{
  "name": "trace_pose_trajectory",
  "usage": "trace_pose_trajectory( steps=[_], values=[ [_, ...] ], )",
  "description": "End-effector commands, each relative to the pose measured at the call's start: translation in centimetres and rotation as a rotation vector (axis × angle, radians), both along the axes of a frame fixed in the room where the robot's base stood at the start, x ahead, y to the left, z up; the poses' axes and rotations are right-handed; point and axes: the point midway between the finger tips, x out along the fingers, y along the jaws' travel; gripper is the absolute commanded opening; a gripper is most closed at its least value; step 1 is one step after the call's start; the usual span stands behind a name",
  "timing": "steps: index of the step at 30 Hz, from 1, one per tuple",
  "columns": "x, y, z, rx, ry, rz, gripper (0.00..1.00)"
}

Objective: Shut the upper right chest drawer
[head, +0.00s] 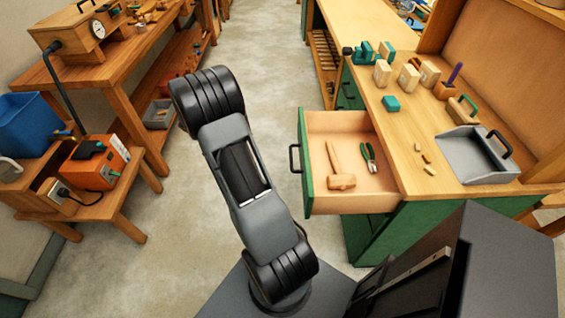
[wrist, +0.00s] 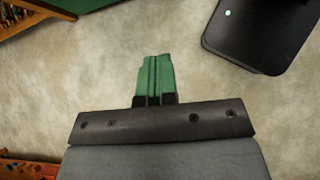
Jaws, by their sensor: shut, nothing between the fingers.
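The open drawer (head: 352,197) has a green front with a dark bar handle (head: 294,158) and sticks out from the green chest (head: 393,232) on the right in the head view. A wooden mallet (head: 339,168) and green-handled pliers (head: 368,157) lie inside it. My gripper (wrist: 153,58) shows in the wrist view with its green fingers together and nothing between them, above bare floor. In the head view my arm stands left of the drawer, and the gripper cannot be made out. A green surface (wrist: 110,2) shows at the wrist view's top left edge.
The chest's wooden top holds a grey dustpan (head: 475,155), several wooden blocks and a teal vise (head: 362,54). A workbench (head: 97,77) and a low stand with an orange box (head: 97,160) are on the left. The concrete floor between is clear.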

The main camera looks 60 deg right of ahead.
Motion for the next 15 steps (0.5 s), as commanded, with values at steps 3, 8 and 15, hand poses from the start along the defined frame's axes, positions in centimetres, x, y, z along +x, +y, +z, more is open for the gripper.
trace_pose_trajectory(
  steps=[3,8,15],
  values=[
    [-0.4,-2.0,-2.3,0.004,0.086,0.022,0.00],
    [-0.9,-3.3,-3.8,0.006,0.140,0.040,0.00],
    [-3.1,-5.0,-6.1,0.008,0.149,0.039,0.00]
  ],
)
